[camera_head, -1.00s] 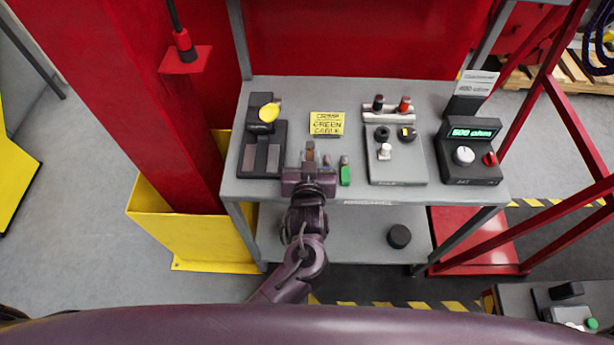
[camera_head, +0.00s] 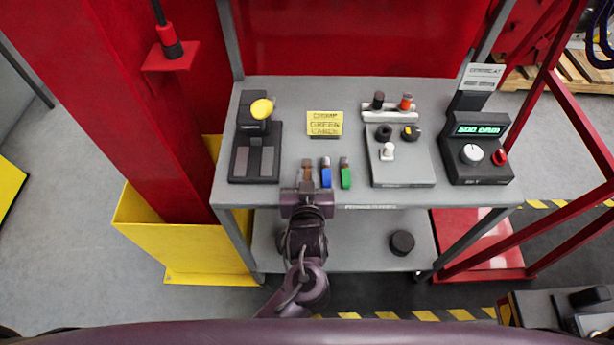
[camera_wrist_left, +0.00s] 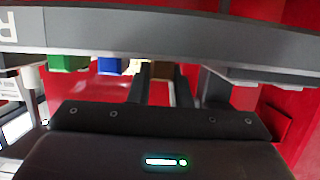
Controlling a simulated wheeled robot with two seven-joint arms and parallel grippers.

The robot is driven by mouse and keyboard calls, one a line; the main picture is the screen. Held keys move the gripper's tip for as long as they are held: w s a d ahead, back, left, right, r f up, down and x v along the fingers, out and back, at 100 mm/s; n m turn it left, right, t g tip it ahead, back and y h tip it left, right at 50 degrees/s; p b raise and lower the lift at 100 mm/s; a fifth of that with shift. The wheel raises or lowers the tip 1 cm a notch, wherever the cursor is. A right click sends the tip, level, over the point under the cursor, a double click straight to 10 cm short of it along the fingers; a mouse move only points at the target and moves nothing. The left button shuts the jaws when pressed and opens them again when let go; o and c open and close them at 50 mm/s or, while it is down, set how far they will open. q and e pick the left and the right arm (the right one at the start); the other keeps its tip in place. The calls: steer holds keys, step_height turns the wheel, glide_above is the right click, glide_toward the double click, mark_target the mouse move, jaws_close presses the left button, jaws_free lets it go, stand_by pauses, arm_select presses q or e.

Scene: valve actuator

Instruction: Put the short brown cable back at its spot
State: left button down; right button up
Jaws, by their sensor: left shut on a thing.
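The short brown cable (camera_head: 308,182) is at the front of the grey bench top, left of the short blue cable (camera_head: 325,177) and the green cable (camera_head: 346,178). My left gripper (camera_head: 307,188) reaches in from the front edge and is shut on the brown cable. In the left wrist view the brown cable (camera_wrist_left: 161,71) shows between the two dark fingers of the left gripper (camera_wrist_left: 161,88). Whether the cable touches the bench top is hard to tell. My right gripper is not in view.
A yellow note (camera_head: 325,123) lies behind the cables. A black crimping device (camera_head: 255,150) stands to the left. A grey terminal box (camera_head: 401,160) and a meter (camera_head: 477,150) reading 500 ohm stand to the right.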

arm_select(q)
steer(key=c, duration=1.6)
jaws_free()
steer(key=shift+f, duration=0.1)
steer(key=shift+c, duration=0.2)
steer(key=shift+o, duration=0.2)
steer(key=shift+w, duration=0.15)
steer(key=v, duration=1.2)
steer(key=s+a+f+m+g, duration=0.1)
steer(key=a+f+g, duration=0.15)
steer(key=f, duration=0.75)
steer(key=s+a+f+m+g, duration=0.1)
steer(key=s+a+f+m, duration=0.15)
steer(key=f, duration=0.85)
steer(key=a+f+m+g, duration=0.1)
steer(key=a+f+g, duration=0.15)
steer(key=f, duration=0.75)
steer(key=s+a+f+n+g, duration=0.1)
steer(key=s+a+f+g, duration=0.2)
steer(key=s+a+f, duration=0.4)
steer(key=s+a+f+n+g, duration=0.1)
steer(key=s+a+f+g, duration=0.3)
steer(key=s, duration=1.2)
steer(key=a+f, duration=0.4)
steer(key=f, duration=0.3)
steer(key=shift+a+f+g+b, duration=0.15)
steer(key=shift+a+g+b, duration=0.15)
steer(key=shift+b, duration=0.1)
